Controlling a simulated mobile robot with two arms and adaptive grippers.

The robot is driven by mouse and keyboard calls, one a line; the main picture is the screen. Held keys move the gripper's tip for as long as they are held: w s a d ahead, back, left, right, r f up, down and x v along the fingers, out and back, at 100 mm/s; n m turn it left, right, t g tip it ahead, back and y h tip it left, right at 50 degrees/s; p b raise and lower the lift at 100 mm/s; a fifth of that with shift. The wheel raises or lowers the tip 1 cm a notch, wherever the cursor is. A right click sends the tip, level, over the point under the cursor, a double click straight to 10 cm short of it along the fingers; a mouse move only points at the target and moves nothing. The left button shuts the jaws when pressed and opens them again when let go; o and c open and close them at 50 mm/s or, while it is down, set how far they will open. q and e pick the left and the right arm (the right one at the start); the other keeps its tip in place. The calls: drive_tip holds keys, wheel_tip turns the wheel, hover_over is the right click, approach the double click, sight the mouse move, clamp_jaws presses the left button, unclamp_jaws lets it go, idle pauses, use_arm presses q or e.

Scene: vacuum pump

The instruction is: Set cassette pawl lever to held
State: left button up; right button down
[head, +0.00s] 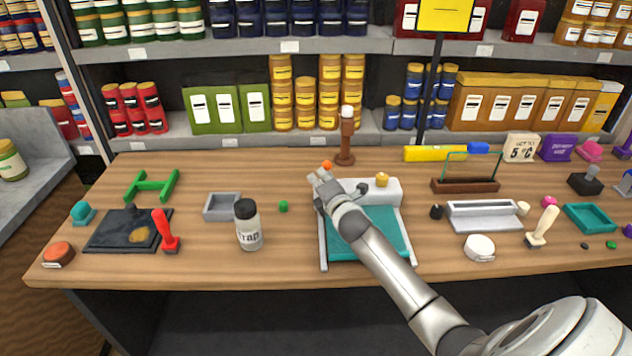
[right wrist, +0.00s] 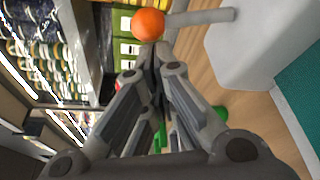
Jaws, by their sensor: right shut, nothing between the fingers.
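A lever with an orange ball knob (head: 327,165) stands at the left end of a white block (head: 391,192) at the back of a teal-bedded device (head: 345,249). In the right wrist view the orange knob (right wrist: 148,25) sits on a grey rod (right wrist: 203,17) reaching left from the white body (right wrist: 238,48). My right gripper (head: 318,178) is shut and empty, its fingertips close to the knob. In the right wrist view the fingertips (right wrist: 155,62) point at the knob; I cannot tell whether they touch. The forearm hides part of the teal bed. My left gripper is not in view.
A yellow knob (head: 382,179) tops the white block. A white tray (head: 482,216) and other small items crowd the right.

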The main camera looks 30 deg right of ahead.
sight(328, 167)
drive_tip(key=d+m+b, duration=0.1)
drive_tip(key=m, duration=0.1)
drive_tip(key=s+d+r+m+t+b, duration=0.1)
drive_tip(key=m, duration=0.1)
drive_tip(key=s+d+m+t+b, duration=0.1)
drive_tip(key=shift+r+m, duration=0.15)
drive_tip(key=shift+m, duration=0.25)
drive_tip(key=shift+d+r, duration=0.1)
drive_tip(key=shift+r, duration=0.05)
drive_tip(key=shift+w, duration=0.1)
